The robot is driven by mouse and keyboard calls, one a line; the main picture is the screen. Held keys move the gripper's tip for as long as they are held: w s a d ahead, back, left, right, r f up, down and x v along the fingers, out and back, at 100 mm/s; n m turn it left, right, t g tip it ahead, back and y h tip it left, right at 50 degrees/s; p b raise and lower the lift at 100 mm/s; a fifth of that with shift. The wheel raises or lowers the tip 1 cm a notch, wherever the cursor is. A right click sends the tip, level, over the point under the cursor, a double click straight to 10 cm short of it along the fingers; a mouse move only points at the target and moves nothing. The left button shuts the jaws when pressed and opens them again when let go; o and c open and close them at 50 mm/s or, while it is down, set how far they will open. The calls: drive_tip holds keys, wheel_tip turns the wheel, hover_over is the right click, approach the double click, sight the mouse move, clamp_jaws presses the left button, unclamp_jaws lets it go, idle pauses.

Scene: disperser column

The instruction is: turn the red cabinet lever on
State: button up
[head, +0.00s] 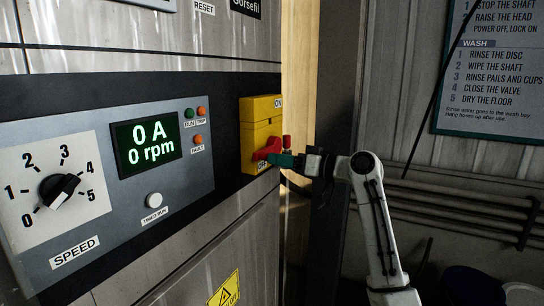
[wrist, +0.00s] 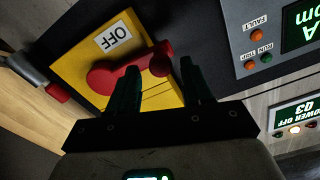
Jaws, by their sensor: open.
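The red lever (head: 265,152) sits low on a yellow switch plate (head: 262,112) on the cabinet front. The plate reads ON at its top and OFF near the lever at its bottom. My gripper (head: 280,160), with green fingers, is at the lever from the right and hides part of it. In the wrist view, my gripper (wrist: 159,64) is open. The tip of the red lever (wrist: 158,53) shows between the fingertips, and the left finger overlaps the lever in the picture. I cannot tell whether the fingers touch it. The OFF label (wrist: 113,37) is upside down there.
A display (head: 147,143) reads 0 A and 0 rpm, left of the switch. A speed dial (head: 59,189) and small lamps share the panel. A red-ended grey handle (wrist: 57,92) is beside the plate. Pipes (head: 460,205) run along the right wall.

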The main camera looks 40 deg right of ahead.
drive_tip(key=shift+x, duration=1.65)
clamp_jaws()
